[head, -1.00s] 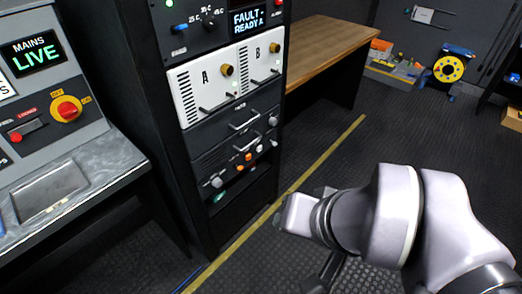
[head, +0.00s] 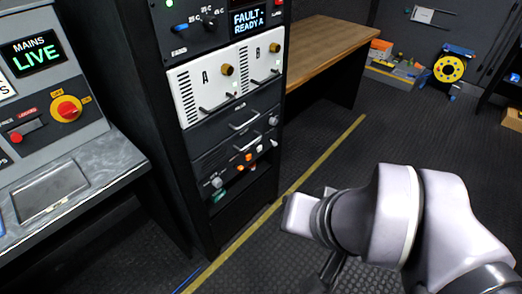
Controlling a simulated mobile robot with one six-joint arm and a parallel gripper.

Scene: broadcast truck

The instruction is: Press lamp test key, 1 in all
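No key that I can read as lamp test shows in the head view; small labels are too blurred to read. A dark rack (head: 222,150) stands left of centre with a status display (head: 247,20) reading "FAULT - READY A". A lower panel (head: 240,165) carries small orange, white and grey controls. My arm's pale wrist (head: 318,217) is in front of and right of the rack, apart from it. The dark gripper parts (head: 328,272) are mostly hidden, so their opening is unclear.
A sloped console (head: 50,100) at left has a "MAINS LIVE" display (head: 35,52), a red rotary switch (head: 67,108) and a red-ended lever. A wooden bench (head: 325,50) stands behind the rack. A yellow cable reel (head: 449,69) is farther back. The floor between is clear.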

